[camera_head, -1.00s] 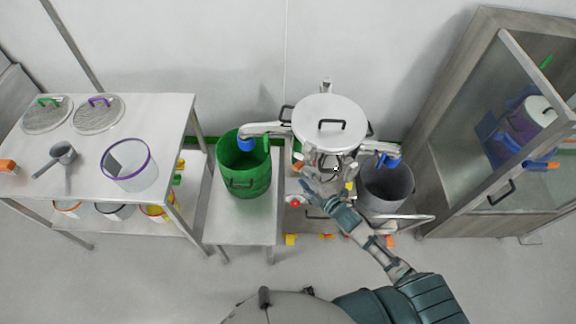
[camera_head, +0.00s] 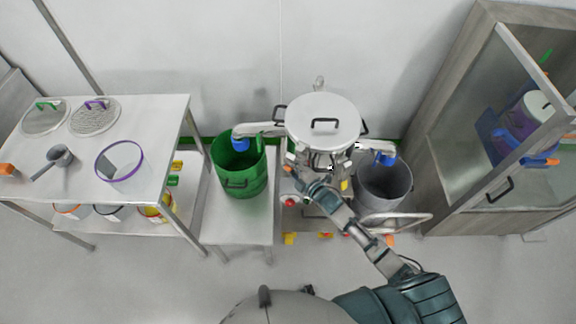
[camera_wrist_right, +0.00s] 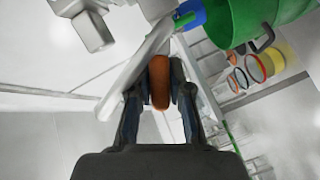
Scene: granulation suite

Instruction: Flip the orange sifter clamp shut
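The sifter (camera_head: 322,118) stands in the middle of the head view, with a round steel lid and a black handle. My right gripper (camera_head: 302,168) reaches up to the front of its body, below the lid. In the right wrist view, the orange sifter clamp (camera_wrist_right: 159,82) stands between the two fingertips of my right gripper (camera_wrist_right: 161,88). The fingers slant inward and close on it from both sides. The clamp's hinge end is hidden, and the head view is too small to show its angle. My left gripper is not in view.
A green bin (camera_head: 241,172) stands left of the sifter and a grey bin (camera_head: 384,190) right of it. A steel table (camera_head: 70,140) at left holds mesh screens, a scoop and a purple-rimmed ring. A glass-door cabinet (camera_head: 500,110) stands at right.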

